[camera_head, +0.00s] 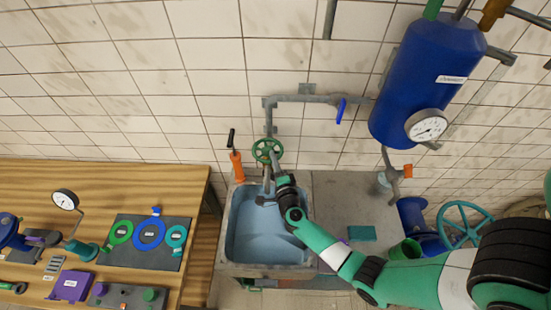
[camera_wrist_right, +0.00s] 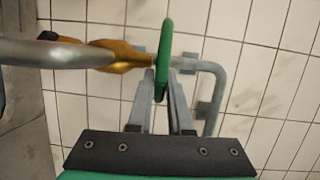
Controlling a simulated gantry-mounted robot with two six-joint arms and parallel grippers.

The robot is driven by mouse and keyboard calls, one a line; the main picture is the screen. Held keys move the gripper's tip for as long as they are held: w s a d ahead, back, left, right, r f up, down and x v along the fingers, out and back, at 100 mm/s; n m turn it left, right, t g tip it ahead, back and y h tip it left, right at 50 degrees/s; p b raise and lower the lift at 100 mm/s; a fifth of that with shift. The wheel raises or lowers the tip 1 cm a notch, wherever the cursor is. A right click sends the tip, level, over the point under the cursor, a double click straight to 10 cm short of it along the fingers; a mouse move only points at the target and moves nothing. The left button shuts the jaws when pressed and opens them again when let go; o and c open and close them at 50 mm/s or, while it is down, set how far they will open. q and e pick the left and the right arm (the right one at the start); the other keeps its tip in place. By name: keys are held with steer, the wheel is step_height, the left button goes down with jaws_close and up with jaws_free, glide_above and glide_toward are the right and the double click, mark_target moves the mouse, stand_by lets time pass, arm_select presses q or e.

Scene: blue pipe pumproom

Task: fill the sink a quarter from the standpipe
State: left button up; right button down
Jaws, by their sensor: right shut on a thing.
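The sink (camera_head: 262,271) is a grey basin with a blue-grey inside, below the tiled wall. I cannot tell the water level in it. The standpipe's spout (camera_head: 266,186) reaches down over the basin, and a green handwheel (camera_head: 263,146) sits above it. My right gripper (camera_head: 273,158) comes in from the right over the sink, at the handwheel. In the right wrist view the green handwheel (camera_wrist_right: 164,55) shows edge-on, and my right gripper (camera_wrist_right: 161,88) is shut on its rim, one finger each side. My left gripper is out of view.
An orange tool (camera_head: 237,165) with a black handle stands left of the standpipe. A wooden bench (camera_head: 120,175) with gauges and fittings lies left. A blue tank (camera_head: 425,70) with a gauge hangs upper right. A teal wheel (camera_head: 465,225) stands at the right.

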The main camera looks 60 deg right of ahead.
steer(key=shift+w+a+m+g+h, duration=0.3)
steer(key=shift+w+m+g+h, duration=0.05)
steer(key=shift+m+g+h, duration=0.4)
steer(key=shift+w+a+m+g+h+b, duration=0.15)
steer(key=shift+m+g+h+b, duration=0.4)
steer(key=shift+g, duration=0.4)
steer(key=shift+w+a+m+g+h+b, duration=0.15)
steer(key=shift+m+g+h+b, duration=0.15)
steer(key=shift+m+g, duration=0.5)
steer(key=c, duration=0.8)
jaws_free()
steer(key=shift+c, duration=0.2)
steer(key=v, duration=1.1)
steer(key=shift+a, duration=0.25)
